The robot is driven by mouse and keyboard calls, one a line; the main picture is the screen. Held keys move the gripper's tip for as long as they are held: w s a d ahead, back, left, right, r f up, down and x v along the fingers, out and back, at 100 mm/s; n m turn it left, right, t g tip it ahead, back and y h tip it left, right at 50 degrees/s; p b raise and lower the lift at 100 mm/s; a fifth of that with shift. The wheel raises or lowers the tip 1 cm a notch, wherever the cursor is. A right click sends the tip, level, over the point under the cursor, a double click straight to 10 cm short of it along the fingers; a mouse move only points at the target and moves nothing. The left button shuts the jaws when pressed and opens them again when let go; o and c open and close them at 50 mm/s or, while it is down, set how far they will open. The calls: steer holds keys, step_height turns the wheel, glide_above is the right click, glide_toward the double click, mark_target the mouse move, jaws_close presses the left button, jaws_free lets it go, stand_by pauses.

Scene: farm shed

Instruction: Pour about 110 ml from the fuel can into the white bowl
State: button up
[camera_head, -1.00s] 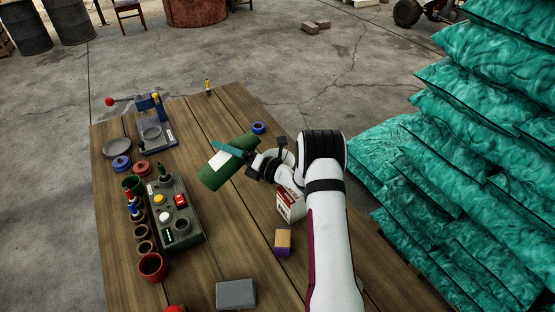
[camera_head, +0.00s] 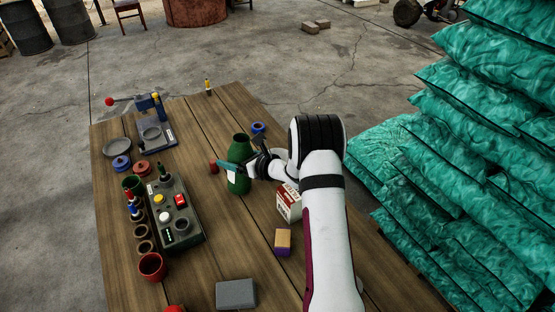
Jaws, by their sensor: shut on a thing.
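The fuel can (camera_head: 239,184), a dark green container with a white label, stands about upright in my gripper (camera_head: 236,170) over the middle of the table. The teal fingers of my gripper are shut around its body. I cannot tell whether its base touches the table. A pale rounded edge (camera_head: 281,154) shows just behind my wrist, right of the can. It may be the white bowl, but my arm hides most of it, and its contents cannot be seen.
A control box (camera_head: 176,214) with buttons stands left of the can. A red-and-white carton (camera_head: 289,203), a purple-and-tan block (camera_head: 283,242) and a grey block (camera_head: 236,294) lie nearer. A blue ring (camera_head: 258,128) is behind. A small red object (camera_head: 213,168) is beside the can.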

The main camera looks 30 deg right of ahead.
steer(key=shift+w+d+f+n+h, duration=0.15)
steer(key=shift+d+f+n+h, duration=0.05)
steer(key=shift+n+h, duration=0.3)
stand_by(2.4)
